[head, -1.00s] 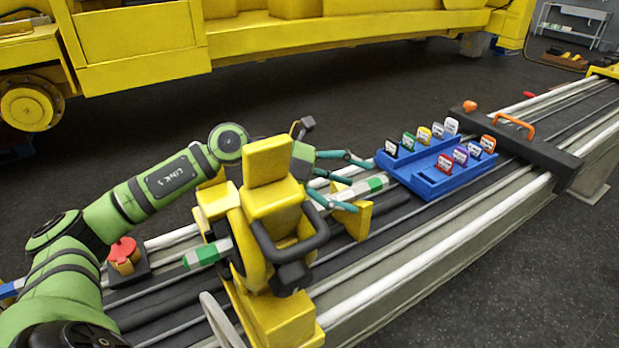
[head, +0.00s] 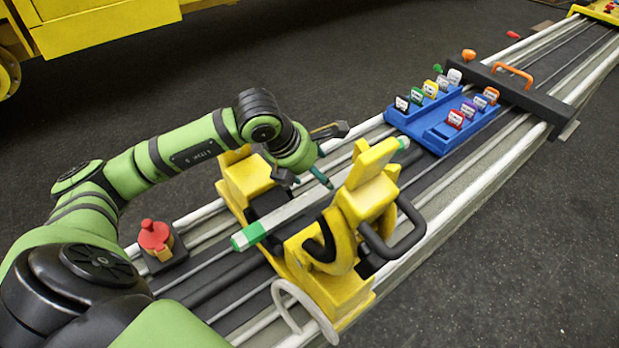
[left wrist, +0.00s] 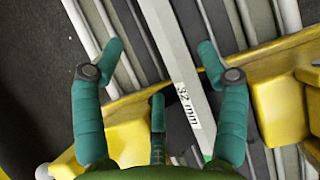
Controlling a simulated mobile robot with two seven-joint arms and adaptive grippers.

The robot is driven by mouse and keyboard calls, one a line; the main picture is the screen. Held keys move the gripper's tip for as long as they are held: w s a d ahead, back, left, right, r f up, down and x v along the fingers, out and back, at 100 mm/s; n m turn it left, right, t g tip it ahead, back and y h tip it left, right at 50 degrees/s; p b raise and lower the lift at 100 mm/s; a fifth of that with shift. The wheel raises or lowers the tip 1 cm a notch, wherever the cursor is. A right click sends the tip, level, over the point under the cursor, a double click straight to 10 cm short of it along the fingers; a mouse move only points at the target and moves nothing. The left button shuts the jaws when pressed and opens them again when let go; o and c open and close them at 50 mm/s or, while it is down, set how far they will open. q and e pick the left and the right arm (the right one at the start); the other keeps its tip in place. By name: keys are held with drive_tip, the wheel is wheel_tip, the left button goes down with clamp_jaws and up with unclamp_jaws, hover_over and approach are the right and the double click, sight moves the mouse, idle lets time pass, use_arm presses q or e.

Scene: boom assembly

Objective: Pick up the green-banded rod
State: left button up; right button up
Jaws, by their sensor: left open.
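The green-banded rod (head: 300,208) is long and pale grey with a green band at each end. It lies in the yellow clamp fixture (head: 245,178), whose yellow upper part with a black handle (head: 395,238) stands swung to the near side and hides part of the rod. My left gripper (head: 305,180) is open and empty, over the far side of the rod's middle. In the left wrist view the rod (left wrist: 180,65), marked "32 mm", runs between the spread fingers of my left gripper (left wrist: 161,50), apparently below them. My right gripper is not in view.
A blue tray (head: 437,138) with several coloured labelled tags sits further along the rails. Beyond it a dark crossbar (head: 530,97) carries an orange handle (head: 513,74). A red-topped knob (head: 155,236) stands left of the clamp. White rails (head: 480,165) run lengthwise.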

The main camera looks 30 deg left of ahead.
sight(331, 179)
use_arm(q)
drive_tip(key=w+d+f+p, duration=0.2)
drive_tip(key=w+f+p, duration=0.1)
drive_tip(key=shift+w+a+f+p, duration=0.1)
drive_tip(key=shift+w+f+p, duration=0.15)
drive_tip(key=shift+f, duration=0.4)
drive_tip(key=shift+w+f+p, duration=0.1)
drive_tip(key=shift+w+f, duration=0.25)
drive_tip(key=shift+f, duration=0.3)
clamp_jaws()
drive_tip(key=shift+w+r, duration=0.1)
drive_tip(key=shift+r, duration=0.05)
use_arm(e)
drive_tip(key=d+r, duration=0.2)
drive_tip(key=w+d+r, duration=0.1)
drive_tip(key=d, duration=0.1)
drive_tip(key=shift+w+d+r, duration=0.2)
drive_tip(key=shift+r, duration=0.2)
